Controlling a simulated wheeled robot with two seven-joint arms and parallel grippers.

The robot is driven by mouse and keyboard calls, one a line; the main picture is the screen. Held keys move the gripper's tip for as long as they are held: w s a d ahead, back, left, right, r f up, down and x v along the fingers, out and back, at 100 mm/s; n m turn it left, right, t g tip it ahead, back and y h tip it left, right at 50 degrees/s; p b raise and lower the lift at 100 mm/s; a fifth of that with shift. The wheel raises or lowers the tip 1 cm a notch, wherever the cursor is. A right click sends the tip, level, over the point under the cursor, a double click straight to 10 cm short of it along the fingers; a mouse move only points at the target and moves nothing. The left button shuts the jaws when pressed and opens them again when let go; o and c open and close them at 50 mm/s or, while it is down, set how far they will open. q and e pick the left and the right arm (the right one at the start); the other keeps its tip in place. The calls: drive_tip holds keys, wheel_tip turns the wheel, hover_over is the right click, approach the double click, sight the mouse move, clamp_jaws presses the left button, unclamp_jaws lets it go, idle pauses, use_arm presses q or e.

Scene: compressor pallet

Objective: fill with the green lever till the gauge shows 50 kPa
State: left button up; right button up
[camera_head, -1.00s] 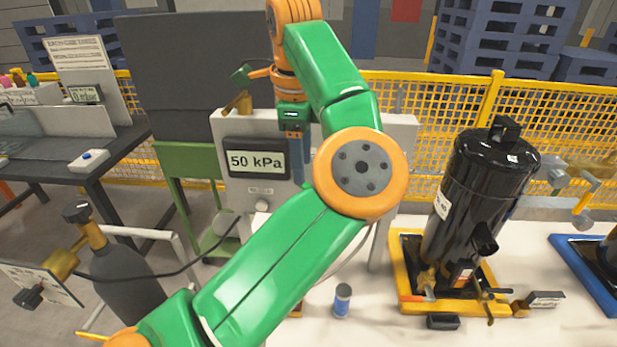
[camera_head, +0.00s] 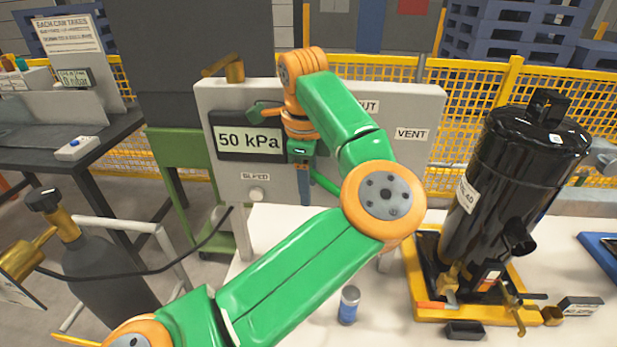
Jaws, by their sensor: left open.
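The gauge (camera_head: 249,142) on the grey panel (camera_head: 420,107) reads 50 kPa. My left gripper (camera_head: 303,186) is in front of the panel, just right of and below the gauge, pointing down. It is open, with its fingers seen nearly edge-on. A green bar (camera_head: 326,184), apparently the green lever, shows just right of the fingers; the rest of it is hidden behind my arm. I cannot tell whether the fingers touch it. My right gripper is not in view.
A white knob (camera_head: 257,194) is under the gauge, and a VENT label (camera_head: 411,134) is at the panel's right. A black compressor (camera_head: 510,185) stands in a yellow tray (camera_head: 412,262). A small can (camera_head: 348,305) stands on the white table. A dark gas bottle (camera_head: 100,270) is at left.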

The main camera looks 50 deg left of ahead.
use_arm(q)
clamp_jaws()
idle(1.4)
